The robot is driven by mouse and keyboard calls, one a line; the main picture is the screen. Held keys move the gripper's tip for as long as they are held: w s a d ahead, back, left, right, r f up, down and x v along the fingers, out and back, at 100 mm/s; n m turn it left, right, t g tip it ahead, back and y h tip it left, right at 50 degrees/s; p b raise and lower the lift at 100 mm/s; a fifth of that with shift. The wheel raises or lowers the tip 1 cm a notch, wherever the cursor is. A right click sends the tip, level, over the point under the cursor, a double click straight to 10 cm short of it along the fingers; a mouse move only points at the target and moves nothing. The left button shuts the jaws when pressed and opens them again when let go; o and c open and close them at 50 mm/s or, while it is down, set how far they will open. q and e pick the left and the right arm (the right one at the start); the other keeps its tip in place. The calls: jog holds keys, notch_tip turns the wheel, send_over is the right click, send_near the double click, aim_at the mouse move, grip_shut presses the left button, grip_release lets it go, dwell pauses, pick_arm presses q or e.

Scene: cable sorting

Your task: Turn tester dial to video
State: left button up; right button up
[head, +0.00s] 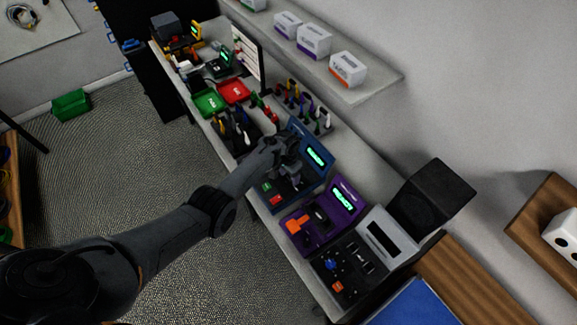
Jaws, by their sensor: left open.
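A blue tester (326,171) with a lit green display (315,156) stands on the long bench. Red and green buttons show on its lower front. My left arm reaches in from the lower left, and my left gripper (287,158) is over the blue tester's front panel, beside the display. It is open, but its fingertips are small and dark here. The gripper covers part of the panel, so I cannot see the dial or its setting, nor tell whether the fingers touch it. My right gripper is out of view.
A purple device (346,208) with a lit display and a grey-black device (387,238) stand nearer on the bench. Green (209,101) and red (234,91) trays and racks of coloured connectors lie beyond. A wall shelf (369,90) with white boxes runs above the bench.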

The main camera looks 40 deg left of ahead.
aim_at(288, 175)
pick_arm(q)
jog(key=r, duration=0.2)
jog(key=r+p, duration=0.1)
jog(key=r, duration=0.5)
jog(key=shift+a+r+p, duration=0.1)
jog(key=shift+a+p, duration=0.15)
jog(key=shift+p, duration=0.15)
jog(key=shift+r, duration=0.8)
jog(key=shift+a, duration=0.1)
jog(key=s+d+t+y+p, duration=0.1)
jog(key=s+d+y+p, duration=0.15)
jog(key=s, duration=0.95)
jog(key=s+d+r+t+h+p, duration=0.1)
jog(key=s+d+r, duration=0.5)
jog(key=s, duration=0.3)
jog(key=s+d+r+m+t+h+p, duration=0.1)
jog(key=s+d+r, duration=0.6)
jog(key=s+r, duration=0.1)
jog(key=shift+s+t, duration=0.3)
jog(key=shift+s, duration=0.5)
